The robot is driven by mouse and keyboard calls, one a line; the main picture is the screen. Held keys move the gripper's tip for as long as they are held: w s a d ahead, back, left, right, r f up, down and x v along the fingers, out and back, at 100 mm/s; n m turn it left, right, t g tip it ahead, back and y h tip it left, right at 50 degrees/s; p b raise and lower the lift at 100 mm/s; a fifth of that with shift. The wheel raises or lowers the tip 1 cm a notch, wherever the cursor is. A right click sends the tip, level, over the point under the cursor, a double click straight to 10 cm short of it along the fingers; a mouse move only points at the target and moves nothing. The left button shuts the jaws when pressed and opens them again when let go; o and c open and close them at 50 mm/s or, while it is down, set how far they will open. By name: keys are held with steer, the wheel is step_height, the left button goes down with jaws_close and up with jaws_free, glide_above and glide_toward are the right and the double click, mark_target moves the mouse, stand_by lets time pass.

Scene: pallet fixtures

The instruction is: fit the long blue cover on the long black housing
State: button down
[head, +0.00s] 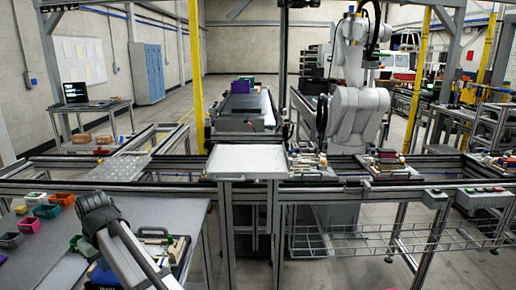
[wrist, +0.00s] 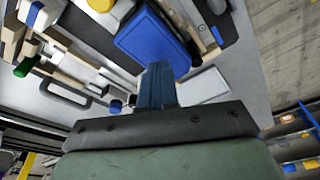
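A blue rectangular piece with rounded corners (wrist: 150,38), which looks like the long blue cover, lies at the top middle of the wrist view. A patch of blue (head: 103,275) also shows beside my arm in the head view. My gripper (wrist: 157,78) points at the blue piece, its fingertips overlapping the near edge in the picture. I cannot tell whether they touch it, or how far apart the fingers are. Dark surfaces lie on both sides of the blue piece; I cannot pick out the long black housing for sure. My arm hides part of the pallet in the head view.
Small coloured bins (head: 47,211) stand at the table's left. A white tray table (head: 246,160) stands behind.

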mark_target(109, 274)
steer(key=shift+x, duration=0.8)
stand_by(0.5)
steer(key=shift+s+d+r, duration=0.1)
steer(key=shift+d+r, duration=0.05)
steer(key=a+v, duration=0.1)
steer(key=v, duration=0.5)
steer(key=shift+w+r, duration=0.35)
steer(key=shift+r, duration=0.1)
stand_by(0.4)
